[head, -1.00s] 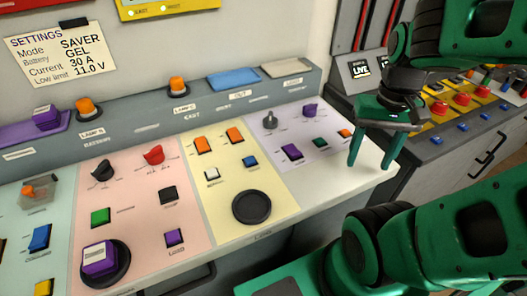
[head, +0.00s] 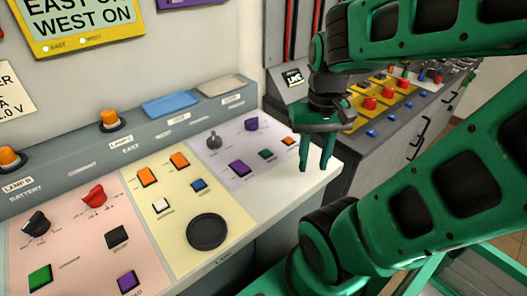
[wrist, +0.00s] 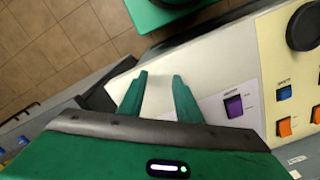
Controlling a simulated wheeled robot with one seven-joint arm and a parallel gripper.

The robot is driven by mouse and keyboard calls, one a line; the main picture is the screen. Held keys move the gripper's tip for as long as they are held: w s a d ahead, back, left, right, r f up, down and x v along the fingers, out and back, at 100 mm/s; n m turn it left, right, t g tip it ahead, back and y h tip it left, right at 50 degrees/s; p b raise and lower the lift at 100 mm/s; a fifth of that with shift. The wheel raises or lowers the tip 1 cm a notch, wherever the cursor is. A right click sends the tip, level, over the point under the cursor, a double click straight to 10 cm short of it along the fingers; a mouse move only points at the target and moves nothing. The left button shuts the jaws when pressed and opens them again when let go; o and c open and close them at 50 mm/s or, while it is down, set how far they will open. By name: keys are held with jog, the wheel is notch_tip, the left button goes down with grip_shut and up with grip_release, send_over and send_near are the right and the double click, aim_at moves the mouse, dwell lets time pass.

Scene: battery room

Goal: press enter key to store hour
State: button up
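My gripper (head: 316,165) is above the bare white right end of the sloped console, just right of the lilac panel (head: 222,160). Its two green fingers are apart with nothing between them, as the wrist view also shows (wrist: 159,78). The lilac panel has a grey knob (head: 214,141), a purple knob (head: 251,124) and purple (head: 239,168), green (head: 266,154) and orange (head: 287,142) keys. The purple key also shows in the wrist view (wrist: 234,105), to the right of the fingers. The key labels are too small to read, so I cannot tell which key is enter.
The yellow panel (head: 175,235) has a black round pad (head: 207,231) and several keys. Orange lamps (head: 109,119) stand on the ledge behind. A yellow display (head: 80,22) reads EAST ON, WEST ON. A grey bench (head: 385,140) with red buttons stands at the right.

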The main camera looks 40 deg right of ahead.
grip_shut()
dwell(1.4)
